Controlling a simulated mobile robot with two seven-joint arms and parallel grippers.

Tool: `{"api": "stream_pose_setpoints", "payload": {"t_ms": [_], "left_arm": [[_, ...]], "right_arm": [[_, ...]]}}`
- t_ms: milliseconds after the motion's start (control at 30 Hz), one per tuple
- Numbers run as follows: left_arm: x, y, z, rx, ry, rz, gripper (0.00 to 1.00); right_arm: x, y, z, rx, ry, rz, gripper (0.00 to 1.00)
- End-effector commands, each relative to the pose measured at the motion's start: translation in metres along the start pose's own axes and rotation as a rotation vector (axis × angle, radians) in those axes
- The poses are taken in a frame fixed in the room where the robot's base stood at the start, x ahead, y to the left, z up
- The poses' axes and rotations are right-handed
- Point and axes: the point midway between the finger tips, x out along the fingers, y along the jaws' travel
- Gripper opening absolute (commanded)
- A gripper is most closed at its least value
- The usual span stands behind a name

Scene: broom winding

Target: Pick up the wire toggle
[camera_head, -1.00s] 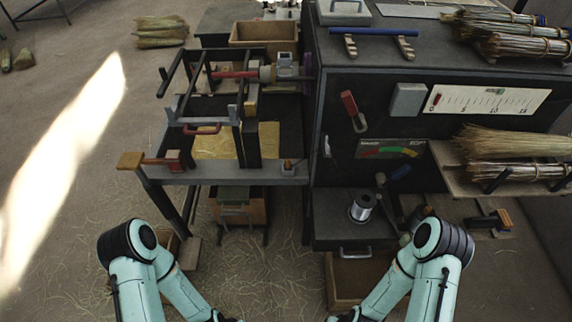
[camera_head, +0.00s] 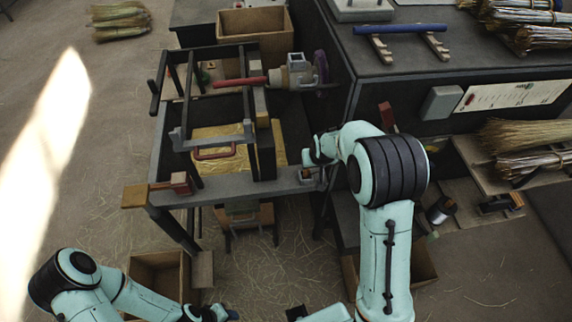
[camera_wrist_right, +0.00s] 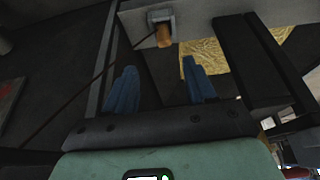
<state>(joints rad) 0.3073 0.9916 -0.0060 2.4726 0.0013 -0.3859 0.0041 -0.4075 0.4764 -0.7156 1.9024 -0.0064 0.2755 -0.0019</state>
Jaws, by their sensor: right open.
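The wire toggle (camera_wrist_right: 163,33) looks like a small orange-brown wooden piece in a grey bracket on the bench's front rail. A thin dark line, apparently its wire, runs down to the left from it in the right wrist view. In the head view the toggle (camera_head: 305,174) is small, at the bench's front right corner. My right gripper (camera_wrist_right: 161,82) is open and empty, its two blue fingers apart, with the toggle beyond and between them. In the head view my right arm partly covers that corner. My left gripper (camera_head: 228,315) is low at the bottom edge, its fingers unclear.
The winding bench (camera_head: 240,187) carries a frame, a red bar and a yellow straw-coloured panel. A dark cabinet (camera_head: 440,60) stands close on the right, with broom bundles (camera_head: 535,140) on a shelf. Open wooden boxes (camera_head: 155,268) stand on the straw-strewn floor.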

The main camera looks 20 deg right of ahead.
Motion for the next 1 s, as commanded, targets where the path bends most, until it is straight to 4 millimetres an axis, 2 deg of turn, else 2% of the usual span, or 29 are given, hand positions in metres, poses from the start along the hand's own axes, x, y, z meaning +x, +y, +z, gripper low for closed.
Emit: {"api": "stream_pose_setpoints", "payload": {"t_ms": [67, 133, 400, 733, 1000], "left_arm": [[0.001, 0.0, 0.001, 0.0, -0.002, 0.0, 0.43], [0.002, -0.001, 0.002, 0.0, -0.003, 0.0, 0.43], [0.008, -0.004, 0.005, -0.002, -0.008, -0.002, 0.43], [0.006, -0.003, 0.004, -0.001, -0.005, -0.001, 0.43], [-0.001, 0.0, 0.0, 0.0, 0.0, 0.0, 0.43]], "right_arm": [[-0.001, 0.001, -0.004, 0.001, 0.006, 0.002, 0.55], [0.006, 0.003, -0.004, 0.002, 0.006, 0.004, 0.55], [0.058, 0.002, -0.004, 0.002, 0.003, 0.003, 0.55], [0.086, -0.001, -0.006, 0.001, 0.005, 0.001, 0.55], [0.124, -0.006, -0.007, 0.002, 0.006, 0.002, 0.55]]}}
